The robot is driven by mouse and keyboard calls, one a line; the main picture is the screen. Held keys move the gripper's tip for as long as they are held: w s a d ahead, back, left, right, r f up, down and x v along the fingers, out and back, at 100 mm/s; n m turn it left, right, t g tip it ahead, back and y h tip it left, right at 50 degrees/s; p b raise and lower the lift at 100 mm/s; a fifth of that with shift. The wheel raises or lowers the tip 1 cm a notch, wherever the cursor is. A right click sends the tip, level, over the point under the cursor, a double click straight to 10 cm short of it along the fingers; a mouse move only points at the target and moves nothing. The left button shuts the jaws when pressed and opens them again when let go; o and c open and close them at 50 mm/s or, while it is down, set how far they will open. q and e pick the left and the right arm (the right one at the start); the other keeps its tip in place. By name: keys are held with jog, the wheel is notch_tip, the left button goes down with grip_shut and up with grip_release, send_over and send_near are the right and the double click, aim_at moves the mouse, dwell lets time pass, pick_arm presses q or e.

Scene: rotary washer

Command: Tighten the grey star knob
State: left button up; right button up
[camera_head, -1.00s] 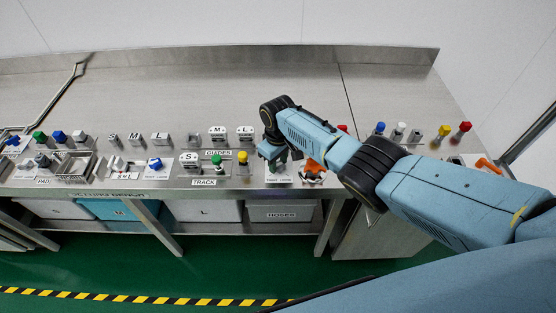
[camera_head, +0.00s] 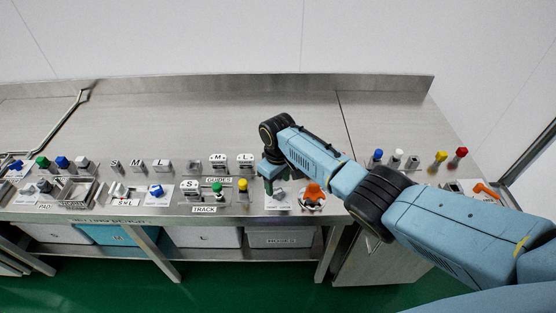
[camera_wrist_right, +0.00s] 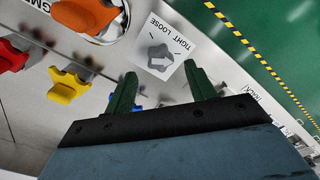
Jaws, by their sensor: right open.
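The grey star knob (camera_wrist_right: 160,57) sits on a white card printed TIGHT and LOOSE in the right wrist view. In the head view it (camera_head: 279,194) is small, just below my right gripper (camera_head: 272,184), near the bench's front edge. In the right wrist view my right gripper (camera_wrist_right: 160,69) has its two green fingers spread apart, with nothing between them. The fingertips point toward the knob, one on each side of it in the picture. I cannot tell the remaining height above it. My left gripper is not in view.
An orange knob (camera_head: 313,194) stands close to the right of the grey one. A yellow knob (camera_wrist_right: 68,87) and a red knob (camera_wrist_right: 11,57) also show in the wrist view. Green and yellow-topped posts (camera_head: 243,188) stand to the left. The bench (camera_head: 220,120) behind is clear.

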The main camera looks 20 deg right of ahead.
aim_at(278, 191)
notch_tip(278, 191, up, 10)
jog(key=shift+f+p, duration=0.15)
jog(key=shift+p, duration=0.25)
